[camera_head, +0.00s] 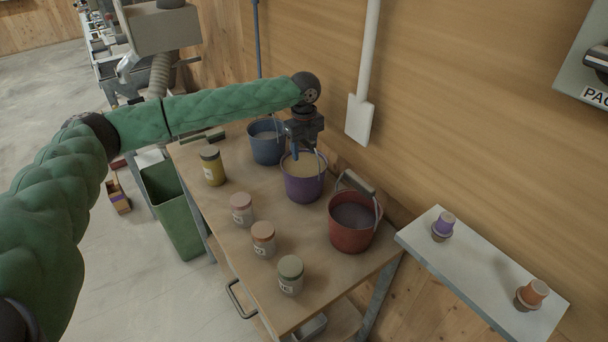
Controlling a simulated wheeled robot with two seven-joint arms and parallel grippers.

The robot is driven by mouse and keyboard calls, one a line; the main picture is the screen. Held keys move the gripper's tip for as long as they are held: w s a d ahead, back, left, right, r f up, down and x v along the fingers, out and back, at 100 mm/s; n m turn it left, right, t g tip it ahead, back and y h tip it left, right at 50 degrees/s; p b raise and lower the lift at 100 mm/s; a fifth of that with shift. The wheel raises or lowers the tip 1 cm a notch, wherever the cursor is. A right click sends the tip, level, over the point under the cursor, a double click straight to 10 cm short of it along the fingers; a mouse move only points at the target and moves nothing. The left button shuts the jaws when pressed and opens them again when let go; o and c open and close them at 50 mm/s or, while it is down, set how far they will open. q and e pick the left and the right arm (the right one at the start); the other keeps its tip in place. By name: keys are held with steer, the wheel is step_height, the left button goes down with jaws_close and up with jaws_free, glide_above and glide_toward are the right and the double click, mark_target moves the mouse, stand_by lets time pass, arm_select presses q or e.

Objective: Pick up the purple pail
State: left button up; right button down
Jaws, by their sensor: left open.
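The purple pail (303,188) stands upright on the wooden table, between a blue pail (266,148) and a red pail (350,232). It holds a pale yellowish fill. My left gripper (307,148) is over the purple pail's rim, pointing down, with its jaws open. The gripper hides part of the pail's far rim and most of its handle. I cannot tell whether the fingers touch the handle. My right gripper is not in view.
Several lidded jars, including a yellow one (212,166) and a green-lidded one (290,276), stand along the table's left side. A wooden wall rises close behind the pails. A white shelf (474,270) with two small cups is at right.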

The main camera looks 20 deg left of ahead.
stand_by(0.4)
arm_select(q)
steer(key=shift+c, duration=0.3)
jaws_close()
stand_by(1.1)
